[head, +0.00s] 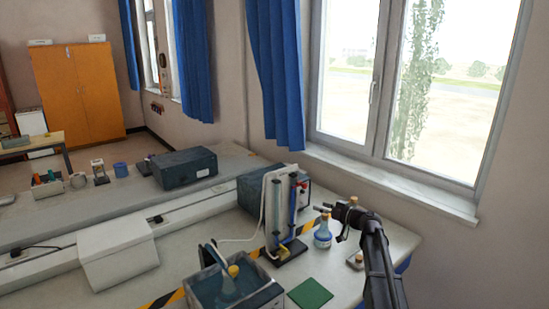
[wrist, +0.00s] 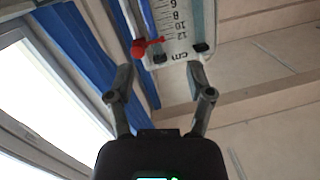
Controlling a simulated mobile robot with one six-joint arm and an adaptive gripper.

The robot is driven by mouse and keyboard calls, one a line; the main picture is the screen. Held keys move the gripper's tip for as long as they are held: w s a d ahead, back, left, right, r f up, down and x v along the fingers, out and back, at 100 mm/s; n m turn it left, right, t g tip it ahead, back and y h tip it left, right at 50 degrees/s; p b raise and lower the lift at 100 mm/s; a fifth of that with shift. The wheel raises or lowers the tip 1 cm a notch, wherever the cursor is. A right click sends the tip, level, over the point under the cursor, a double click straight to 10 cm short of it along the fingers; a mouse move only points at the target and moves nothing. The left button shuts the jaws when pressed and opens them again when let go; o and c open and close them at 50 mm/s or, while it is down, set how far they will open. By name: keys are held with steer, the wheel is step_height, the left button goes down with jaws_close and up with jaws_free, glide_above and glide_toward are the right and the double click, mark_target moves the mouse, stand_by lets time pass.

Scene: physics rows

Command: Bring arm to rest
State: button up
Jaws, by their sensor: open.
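My gripper (head: 328,222) is at the right of the head view, raised over the bench beside the window, its fingers pointing left toward the tube stand (head: 277,212). In the wrist view my gripper (wrist: 160,76) has its two fingers spread apart with nothing between them. Beyond the fingertips a white cm scale (wrist: 182,25) with a red pointer (wrist: 140,47) shows, apart from the gripper as far as I can tell. My arm rises from the lower right of the head view.
A flask with blue liquid (head: 322,236) stands just below my gripper. A water bath (head: 230,290), a green mat (head: 310,294) and a dark instrument box (head: 184,168) are on the bench. The window sill (head: 400,182) and wall lie close behind my arm.

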steer(key=s+a+f+g+h, duration=0.1)
steer(key=s+a+f+g, duration=0.2)
steer(key=s+f, duration=0.15)
steer(key=s+a+f+m+g+h, duration=0.1)
steer(key=s+a+f+g, duration=0.15)
steer(key=s, duration=0.35)
steer(key=s+a+f+g+h, duration=0.2)
steer(key=s+a+f, duration=0.15)
steer(key=s, duration=0.25)
steer(key=s+d+f+m+g+h, duration=0.2)
steer(key=s+f+h, duration=0.1)
steer(key=s, duration=0.5)
steer(key=s+d+f+m+g+h, duration=0.2)
steer(key=s+f+m+h, duration=0.1)
steer(key=s, duration=0.6)
steer(key=shift+d+g+h, duration=0.15)
steer(key=shift+g+h, duration=0.2)
steer(key=shift+h, duration=0.35)
stand_by(3.9)
